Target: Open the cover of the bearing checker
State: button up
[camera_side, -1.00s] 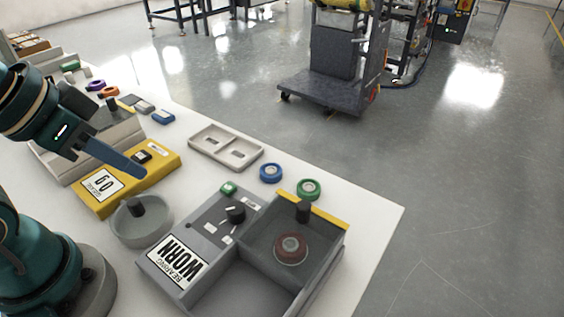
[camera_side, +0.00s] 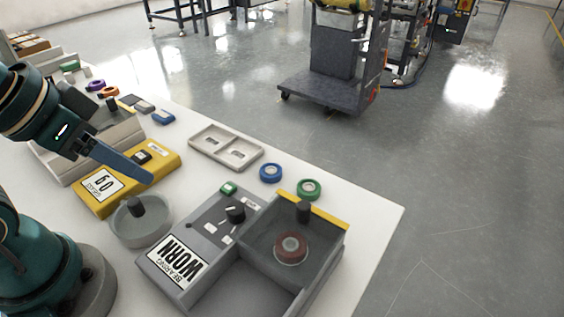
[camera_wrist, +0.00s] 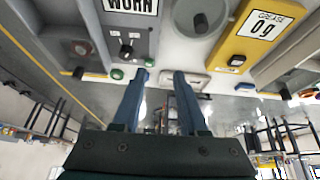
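The bearing checker (camera_side: 195,222) is a grey box at the front of the white table, with a label reading WORN, a black dial and a green button. Its smoky see-through cover (camera_side: 262,240) lies over the far compartment, with a black knob (camera_side: 303,211) near a yellow edge strip. A dark red bearing (camera_side: 291,248) shows beneath it. The checker (camera_wrist: 128,47) is at upper left in the wrist view, its cover knob (camera_wrist: 78,72) at left. My gripper (camera_wrist: 162,75) is open and empty. In the side view it (camera_side: 150,179) hovers over the yellow grease box, left of the checker.
The yellow grease box (camera_side: 165,160) and a round grey dish with a black knob (camera_side: 142,228) stand left of the checker. A pale two-pocket tray (camera_side: 226,146), a blue ring (camera_side: 271,173) and a green ring (camera_side: 309,189) lie behind it. The table ends at right.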

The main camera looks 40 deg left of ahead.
jog(key=shift+o, duration=0.2)
notch_tip(320, 180, up, 6)
jog(key=w+d+n, duration=0.1)
jog(key=w+n, duration=0.2)
jog(key=w+d+r+n+g, duration=0.1)
jog(key=w+d+r+g, duration=0.15)
jog(key=w+d, duration=0.3)
jog(key=m+g, duration=0.1)
jog(key=g, duration=0.2)
send_over(304, 205)
notch_tip(304, 205, down, 10)
jog(key=shift+a+f, duration=0.1)
jog(key=shift+f, duration=2.65)
grip_shut()
